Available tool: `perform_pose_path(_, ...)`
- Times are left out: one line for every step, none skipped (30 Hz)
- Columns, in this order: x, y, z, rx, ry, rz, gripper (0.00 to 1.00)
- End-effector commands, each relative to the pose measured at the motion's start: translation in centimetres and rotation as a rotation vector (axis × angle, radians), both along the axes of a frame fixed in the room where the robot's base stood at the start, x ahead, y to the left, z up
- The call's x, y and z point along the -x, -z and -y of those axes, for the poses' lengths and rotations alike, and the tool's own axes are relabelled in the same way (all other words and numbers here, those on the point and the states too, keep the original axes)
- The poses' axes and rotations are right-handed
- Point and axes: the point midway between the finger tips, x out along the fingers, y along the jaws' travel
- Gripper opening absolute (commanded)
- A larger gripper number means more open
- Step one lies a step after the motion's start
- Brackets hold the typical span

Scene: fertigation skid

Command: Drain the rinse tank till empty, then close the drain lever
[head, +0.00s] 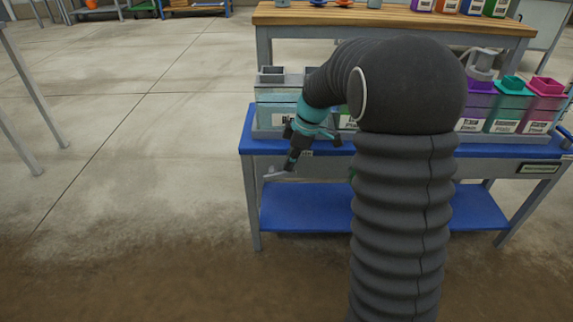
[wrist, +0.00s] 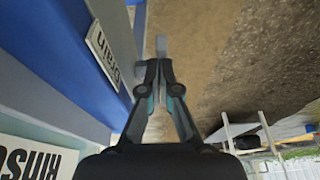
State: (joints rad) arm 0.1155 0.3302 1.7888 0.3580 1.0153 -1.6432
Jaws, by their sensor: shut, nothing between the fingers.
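The rinse tank (head: 275,97) is a clear box at the left end of the blue bench, with a pale teal tint; I cannot tell its liquid level. Its label (wrist: 30,160) shows partly in the wrist view, reading "RINS". The drain lever (head: 274,175) is a small grey bar below the bench's front edge; its grey end (wrist: 162,45) shows just beyond my fingertips in the wrist view. My gripper (head: 291,168) is shut and empty, pointing down beside the lever. Its fingertips (wrist: 158,66) are close to the lever; I cannot tell whether they touch.
A "Drain" plate (wrist: 103,50) is on the bench front beside my gripper. Purple, teal and magenta tanks (head: 510,105) stand at the bench's right. A blue lower shelf (head: 300,207) lies beneath. A wooden table (head: 300,15) stands behind.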

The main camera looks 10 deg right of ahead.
Motion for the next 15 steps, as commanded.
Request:
perform_pose_path(0.0, 0.5, 0.3, 0.001, 0.002, 0.000, 0.00)
perform_pose_path(0.1, 0.6, 0.4, 0.001, 0.002, 0.000, 0.00)
perform_pose_path(0.1, 0.7, 0.6, 0.001, 0.002, 0.000, 0.00)
perform_pose_path(0.1, 0.8, 0.7, 0.001, 0.003, 0.000, 0.00)
perform_pose_path(0.2, 0.9, 0.8, 0.001, 0.003, 0.000, 0.00)
perform_pose_path(0.2, 1.1, 0.9, 0.002, 0.003, 0.000, 0.00)
perform_pose_path(0.2, 1.1, 1.0, 0.002, 0.003, 0.000, 0.00)
perform_pose_path(0.2, 1.2, 1.0, 0.002, 0.003, 0.000, 0.00)
perform_pose_path(0.2, 1.3, 1.1, 0.002, 0.003, 0.000, 0.00)
perform_pose_path(0.2, 1.4, 1.1, 0.002, 0.003, 0.000, 0.00)
perform_pose_path(0.2, 1.5, 1.2, 0.002, 0.002, 0.000, 0.00)
perform_pose_path(0.3, 1.5, 1.2, 0.002, 0.002, 0.000, 0.00)
perform_pose_path(0.3, 1.6, 1.3, 0.002, 0.002, 0.000, 0.00)
perform_pose_path(0.3, 1.6, 1.3, 0.002, 0.002, 0.000, 0.00)
perform_pose_path(0.3, 1.7, 1.3, 0.002, 0.002, -0.001, 0.00)
